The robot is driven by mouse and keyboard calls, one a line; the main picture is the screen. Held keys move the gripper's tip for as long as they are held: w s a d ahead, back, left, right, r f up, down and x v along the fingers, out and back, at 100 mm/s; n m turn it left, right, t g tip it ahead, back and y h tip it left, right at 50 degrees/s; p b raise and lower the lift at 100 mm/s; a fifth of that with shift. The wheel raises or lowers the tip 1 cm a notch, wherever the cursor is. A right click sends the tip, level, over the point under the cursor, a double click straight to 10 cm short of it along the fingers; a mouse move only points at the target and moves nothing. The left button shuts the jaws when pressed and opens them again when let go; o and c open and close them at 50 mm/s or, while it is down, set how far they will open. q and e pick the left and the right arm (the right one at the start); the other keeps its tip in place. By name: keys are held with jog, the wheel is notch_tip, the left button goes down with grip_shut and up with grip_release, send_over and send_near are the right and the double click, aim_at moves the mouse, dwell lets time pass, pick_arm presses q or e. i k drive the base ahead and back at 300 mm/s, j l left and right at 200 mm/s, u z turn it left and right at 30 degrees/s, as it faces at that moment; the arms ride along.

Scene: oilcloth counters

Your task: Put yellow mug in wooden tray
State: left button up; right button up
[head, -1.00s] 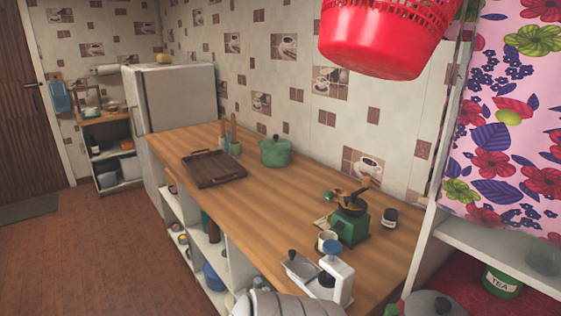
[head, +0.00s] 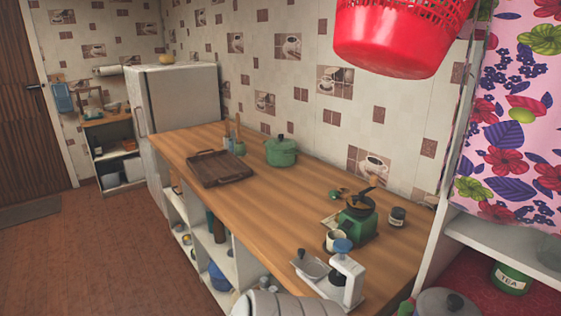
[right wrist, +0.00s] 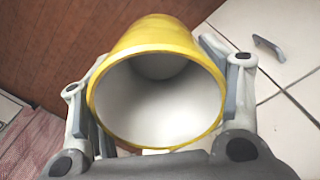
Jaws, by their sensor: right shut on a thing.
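The yellow mug (right wrist: 160,35) is in the right wrist view, with its open mouth and white inside facing the camera. My right gripper (right wrist: 157,92) is shut on it, one finger on each side of its wall. The mug's handle is not visible. In the head view, the dark wooden tray (head: 220,170) lies on the wooden counter near its far end, by the fridge, and looks empty. The mug and both grippers are out of the head view.
On the counter (head: 285,210), a green pot (head: 281,151) stands right of the tray and a utensil holder (head: 239,148) behind it. A green coffee grinder (head: 357,220), a small cup (head: 336,240) and a white scale-like device (head: 346,277) stand nearer. A red basket (head: 395,45) hangs above.

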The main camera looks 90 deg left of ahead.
aim_at(209, 164)
jog(key=k+u, duration=0.3)
jog(key=k+j+u, duration=0.1)
jog(key=k+u, duration=0.15)
jog(key=u, duration=1.75)
jog(key=i+j+u, duration=0.2)
jog(key=u, duration=0.15)
jog(key=i+j+u, duration=0.15)
jog(key=u, duration=0.2)
jog(key=i+j+u, duration=0.1)
jog(key=i+u, duration=0.25)
jog(key=i+j, duration=0.15)
jog(key=i, duration=0.65)
jog(key=i+j, duration=0.15)
jog(key=i, duration=0.65)
